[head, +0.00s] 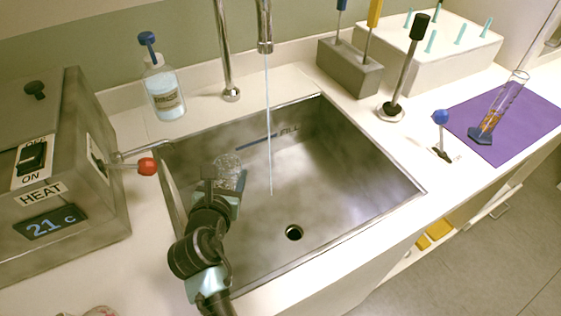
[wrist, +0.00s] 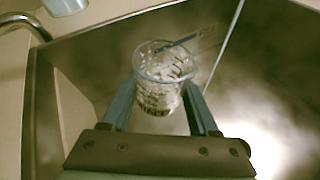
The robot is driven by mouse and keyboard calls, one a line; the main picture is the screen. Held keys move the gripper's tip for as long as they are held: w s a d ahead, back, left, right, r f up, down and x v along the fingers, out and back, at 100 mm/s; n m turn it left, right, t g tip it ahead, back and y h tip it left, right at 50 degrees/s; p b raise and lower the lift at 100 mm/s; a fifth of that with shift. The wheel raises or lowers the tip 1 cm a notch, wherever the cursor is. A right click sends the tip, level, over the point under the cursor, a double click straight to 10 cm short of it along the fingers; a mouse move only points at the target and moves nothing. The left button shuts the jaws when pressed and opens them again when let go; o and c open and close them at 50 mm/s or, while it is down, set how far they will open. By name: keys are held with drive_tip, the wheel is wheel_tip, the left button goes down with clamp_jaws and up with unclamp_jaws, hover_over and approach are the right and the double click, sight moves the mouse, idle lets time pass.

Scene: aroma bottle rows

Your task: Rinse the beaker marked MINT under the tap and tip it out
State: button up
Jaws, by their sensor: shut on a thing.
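A clear glass beaker (head: 229,163) is held over the left part of the steel sink (head: 330,190). It also shows in the wrist view (wrist: 163,72), roughly upright, with dark markings I cannot read. My gripper (head: 226,183) is shut on the beaker, one finger on each side. The tap (head: 265,35) is running. Its thin water stream (head: 268,120) falls into the sink to the right of the beaker, apart from it. The stream also shows in the wrist view (wrist: 229,40). I cannot tell whether the beaker holds liquid.
A heater box (head: 50,165) reading 21 C stands left of the sink, with a red-knobbed lever (head: 146,166). A soap bottle (head: 163,90) stands behind. A grey block (head: 349,70) holds tools. A measuring cylinder (head: 503,100) stands on a purple mat (head: 535,118). The drain (head: 293,232) is open.

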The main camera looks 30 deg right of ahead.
drive_tip(key=shift+w+a+f+n+h, duration=0.25)
drive_tip(key=shift+a+n+h, duration=0.15)
drive_tip(key=shift+n, duration=0.1)
